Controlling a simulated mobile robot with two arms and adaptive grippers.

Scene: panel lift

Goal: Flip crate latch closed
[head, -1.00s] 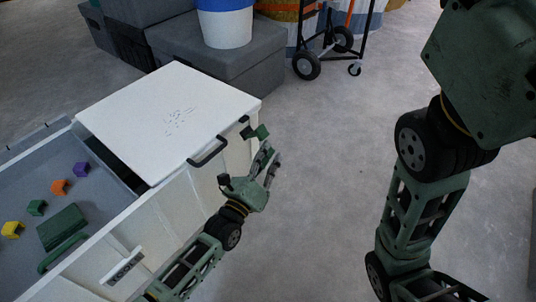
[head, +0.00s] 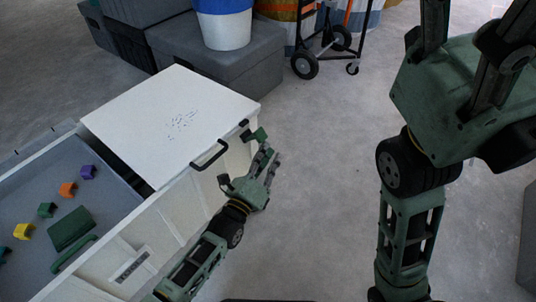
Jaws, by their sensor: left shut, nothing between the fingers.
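The white crate (head: 175,220) stands at the left with its white lid panel (head: 165,120) over its far end. A small green latch (head: 257,134) sits by the lid's right corner, beside a dark fitting. My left gripper (head: 268,165) is just below and in front of the latch, outside the crate wall. Its fingers are shut with nothing held; whether they touch the latch I cannot tell. My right gripper (head: 440,95) is raised at the upper right, and its fingertips are cut off by the top edge.
A black handle (head: 209,156) sticks out at the lid's front edge. The crate's open part holds a green block (head: 70,228) and several small coloured blocks. Grey boxes (head: 235,65) with a white-and-blue bucket (head: 223,25) and a hand truck (head: 322,50) stand behind. The middle floor is clear.

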